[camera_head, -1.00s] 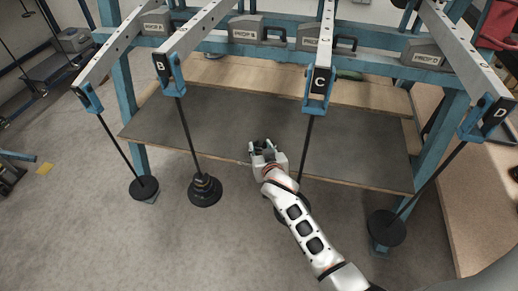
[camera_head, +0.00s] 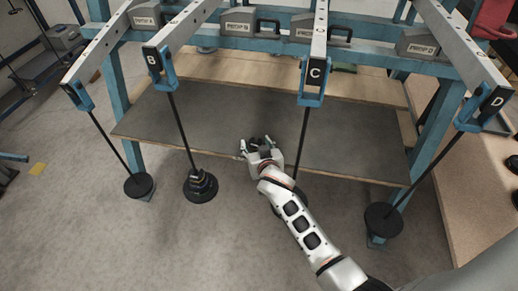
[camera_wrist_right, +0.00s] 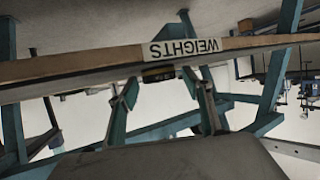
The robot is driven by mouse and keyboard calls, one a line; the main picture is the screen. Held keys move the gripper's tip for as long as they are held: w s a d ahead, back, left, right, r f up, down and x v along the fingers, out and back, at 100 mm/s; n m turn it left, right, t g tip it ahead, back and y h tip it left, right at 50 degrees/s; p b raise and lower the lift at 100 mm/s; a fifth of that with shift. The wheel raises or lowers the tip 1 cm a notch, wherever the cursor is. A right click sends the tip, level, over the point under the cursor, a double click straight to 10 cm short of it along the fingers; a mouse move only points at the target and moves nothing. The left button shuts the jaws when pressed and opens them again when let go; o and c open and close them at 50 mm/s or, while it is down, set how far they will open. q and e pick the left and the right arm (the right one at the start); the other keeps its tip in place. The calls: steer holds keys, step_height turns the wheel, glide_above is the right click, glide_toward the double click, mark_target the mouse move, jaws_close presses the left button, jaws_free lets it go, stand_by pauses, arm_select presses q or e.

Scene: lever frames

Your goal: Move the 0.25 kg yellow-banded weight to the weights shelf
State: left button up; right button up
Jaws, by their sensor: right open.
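In the right wrist view, which is upside down, a small dark weight with a yellow band (camera_wrist_right: 158,74) shows between my right fingertips (camera_wrist_right: 160,88). It appears to sit at the front edge of the shelf board, beside the WEIGHTS label (camera_wrist_right: 185,48); the exact contact is hard to tell. In the head view, the weights shelf (camera_head: 215,120) is the wide dark board under the levers. My right gripper (camera_head: 262,147) is open at the shelf's front edge, and the weight is too small to make out there. My left gripper is not in view.
Lever rods hang in front of the shelf: B carries a stack of dark discs (camera_head: 201,188), and black discs hang at the far left (camera_head: 139,186) and under D (camera_head: 383,219). The C rod (camera_head: 302,140) passes just right of my gripper. The shelf top looks bare.

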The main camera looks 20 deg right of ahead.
steer(key=s+r, duration=0.1)
steer(key=s+r+p, duration=0.1)
steer(key=s, duration=0.1)
steer(key=shift+a+r, duration=0.2)
steer(key=shift+a, duration=0.1)
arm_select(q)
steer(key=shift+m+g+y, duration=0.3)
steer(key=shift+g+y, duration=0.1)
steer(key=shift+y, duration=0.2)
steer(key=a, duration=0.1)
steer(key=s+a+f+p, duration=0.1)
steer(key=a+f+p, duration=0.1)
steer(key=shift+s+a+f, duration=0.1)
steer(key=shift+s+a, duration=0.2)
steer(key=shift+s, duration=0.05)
arm_select(e)
steer(key=v, duration=0.8)
steer(key=shift+s+f, duration=0.35)
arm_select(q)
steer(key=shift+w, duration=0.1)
